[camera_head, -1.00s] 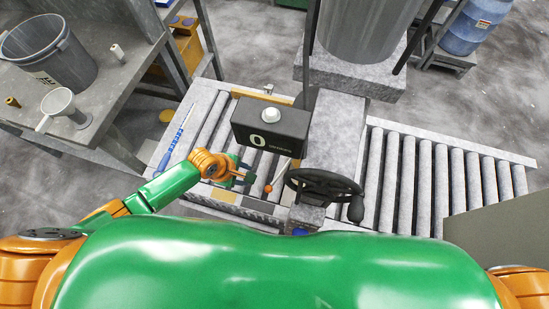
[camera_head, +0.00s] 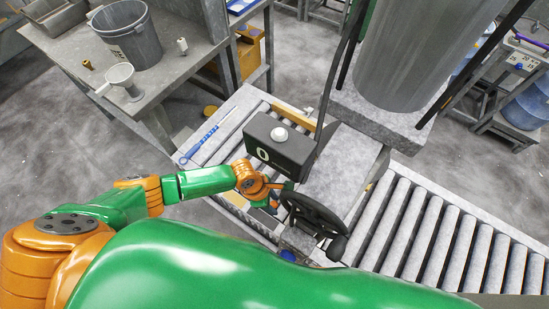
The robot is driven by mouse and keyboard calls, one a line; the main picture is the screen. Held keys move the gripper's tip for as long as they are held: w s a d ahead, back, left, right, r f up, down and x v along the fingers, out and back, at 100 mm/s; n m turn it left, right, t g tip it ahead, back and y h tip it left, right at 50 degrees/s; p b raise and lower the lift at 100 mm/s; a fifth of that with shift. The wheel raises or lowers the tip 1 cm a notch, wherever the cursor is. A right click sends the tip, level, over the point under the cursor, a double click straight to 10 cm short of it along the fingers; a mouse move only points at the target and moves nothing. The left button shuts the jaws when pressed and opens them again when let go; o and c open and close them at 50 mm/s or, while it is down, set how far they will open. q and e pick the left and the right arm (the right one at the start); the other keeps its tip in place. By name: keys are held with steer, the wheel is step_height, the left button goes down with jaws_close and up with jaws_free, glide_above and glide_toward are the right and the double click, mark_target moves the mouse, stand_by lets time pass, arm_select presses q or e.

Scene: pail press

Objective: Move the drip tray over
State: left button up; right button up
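My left gripper (camera_head: 271,196) is over the near part of the roller bed, just below the black box marked "0" (camera_head: 270,152) and left of the black handwheel (camera_head: 313,214). The box and wheel crowd its fingers, and I cannot tell how far apart they are or whether they hold anything. My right gripper is not in view.
The grey press post (camera_head: 348,165) stands right of the box, with a large grey cylinder (camera_head: 415,50) behind it. A roller conveyor (camera_head: 450,235) runs right. A blue-handled tool (camera_head: 206,138) lies at the roller bed's left. A bench (camera_head: 180,75) holds a bucket (camera_head: 128,35).

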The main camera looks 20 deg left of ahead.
arm_select(q)
steer(key=shift+a, duration=0.1)
steer(key=c, duration=0.4)
steer(key=shift+w+a, duration=0.1)
steer(key=shift+w, duration=0.05)
jaws_close()
steer(key=shift+w+a+r, duration=0.1)
steer(key=shift+w+a, duration=1.1)
steer(key=shift+w, duration=0.2)
steer(key=shift+b, duration=0.3)
steer(key=shift+w+a+b, duration=0.4)
steer(key=shift+w+b, duration=0.1)
steer(key=shift+w, duration=0.4)
steer(key=shift+w+a+b, duration=0.4)
steer(key=shift+w+b, duration=0.1)
steer(key=shift+w, duration=0.35)
